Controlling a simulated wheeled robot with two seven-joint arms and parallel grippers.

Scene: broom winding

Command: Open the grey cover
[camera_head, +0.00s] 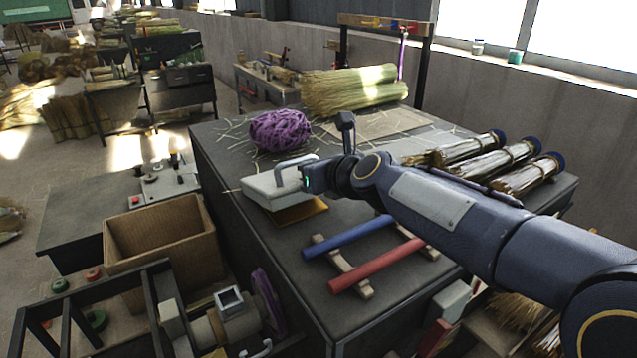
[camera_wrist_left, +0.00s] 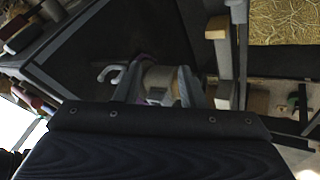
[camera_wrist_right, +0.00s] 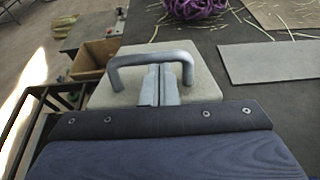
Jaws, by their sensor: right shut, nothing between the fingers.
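My right gripper (camera_head: 308,180) is at the handle (camera_wrist_right: 125,60). Its fingers (camera_wrist_right: 158,72) are together and empty, within the handle's arch as seen there; contact cannot be told. My left gripper (camera_wrist_left: 158,85) appears open, its fingers apart in the left wrist view, over the machine area. The head view does not show it.
A purple bundle (camera_head: 280,130) and straw (camera_head: 350,90) lie behind the cover. A blue bar (camera_head: 348,238) and red bar (camera_head: 377,265) rest on wooden supports in front. Bound bundles (camera_head: 510,160) lie right. A cardboard box (camera_head: 160,235) and a machine (camera_head: 225,318) stand left.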

